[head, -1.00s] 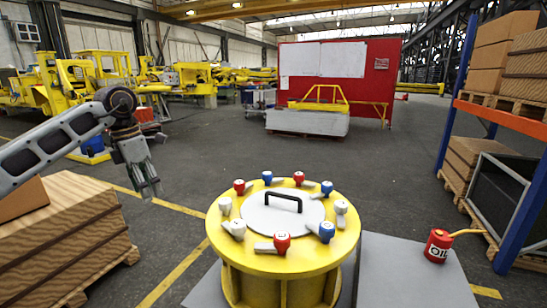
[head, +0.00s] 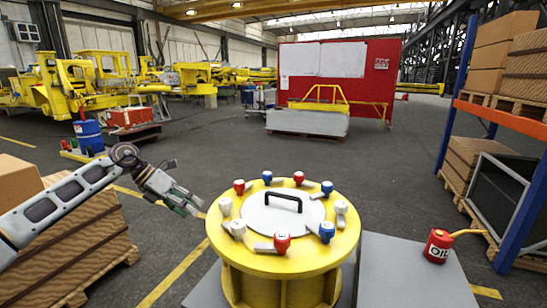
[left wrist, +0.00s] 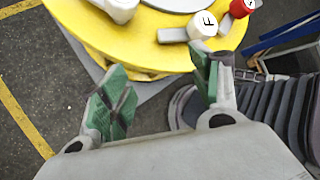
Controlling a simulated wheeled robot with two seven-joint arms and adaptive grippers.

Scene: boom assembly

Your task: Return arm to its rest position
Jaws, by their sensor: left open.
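My left gripper (head: 190,204) is open and empty in the head view, just left of the yellow round drum and apart from it. In the left wrist view, its green-padded fingers (left wrist: 165,92) are spread with nothing between them, near the drum's edge. The yellow drum (head: 230,258) carries a white lid (head: 275,217) with a black handle, ringed by several red, blue and white knobs with grey levers. The drum's yellow top also shows in the left wrist view (left wrist: 110,40), with a white lettered knob (left wrist: 203,24). My right gripper is not in view.
A red oil can (head: 438,246) stands on the grey platform (head: 405,285) right of the drum. Boxes on a pallet (head: 80,245) stand at lower left, beneath my left arm. A blue-orange shelf rack (head: 490,115) stands at right.

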